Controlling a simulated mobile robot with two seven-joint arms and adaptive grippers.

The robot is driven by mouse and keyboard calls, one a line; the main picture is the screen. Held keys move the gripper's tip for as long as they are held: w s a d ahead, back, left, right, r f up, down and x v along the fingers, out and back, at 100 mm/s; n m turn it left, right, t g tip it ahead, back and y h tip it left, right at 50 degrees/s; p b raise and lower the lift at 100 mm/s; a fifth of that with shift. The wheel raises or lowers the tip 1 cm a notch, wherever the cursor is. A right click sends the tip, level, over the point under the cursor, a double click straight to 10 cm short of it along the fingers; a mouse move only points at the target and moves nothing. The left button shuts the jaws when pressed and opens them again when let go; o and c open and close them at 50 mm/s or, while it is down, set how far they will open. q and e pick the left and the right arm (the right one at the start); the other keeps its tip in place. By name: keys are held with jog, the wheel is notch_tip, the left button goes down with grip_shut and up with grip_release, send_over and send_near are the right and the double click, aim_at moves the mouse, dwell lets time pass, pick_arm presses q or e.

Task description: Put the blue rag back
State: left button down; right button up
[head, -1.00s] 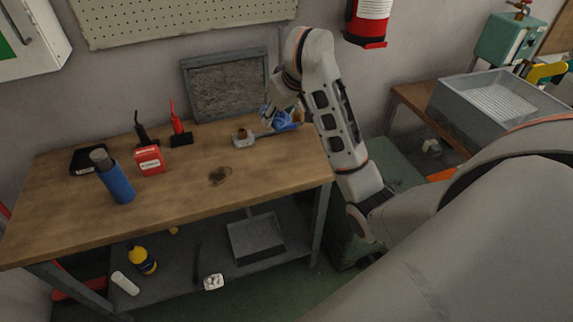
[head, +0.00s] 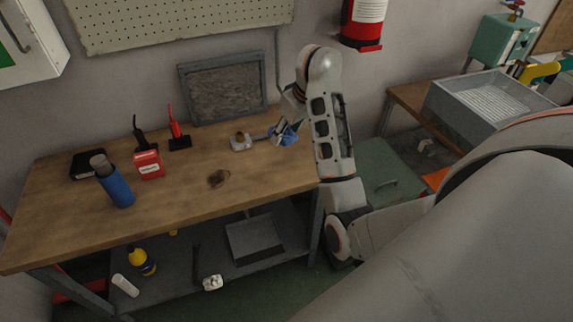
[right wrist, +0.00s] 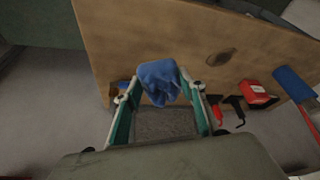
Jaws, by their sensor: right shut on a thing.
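The blue rag (head: 284,135) is a crumpled cloth at the right end of the wooden workbench (head: 255,172). My right gripper (head: 281,128) is shut on it. In the right wrist view the rag (right wrist: 158,78) bunches between the tips of the two green-padded fingers (right wrist: 160,100), with the bench top behind it. I cannot tell whether the rag's lower edge touches the bench. My left gripper is not in view.
A metal piece with a brown top (head: 241,141) stands close left of the rag. A red box (head: 149,163), a blue cylinder (head: 116,188) and a framed grey panel (head: 222,87) are on the bench. The bench's front middle is clear. A grey bin (head: 485,105) stands at right.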

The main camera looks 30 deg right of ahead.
aim_at(284, 170)
notch_tip(284, 170, down, 13)
jog(key=shift+d+f, duration=0.1)
jog(key=shift+f, duration=0.1)
dwell(0.3)
jog(key=shift+f, duration=0.1)
jog(key=o, duration=1.3)
jog(key=shift+c, duration=0.2)
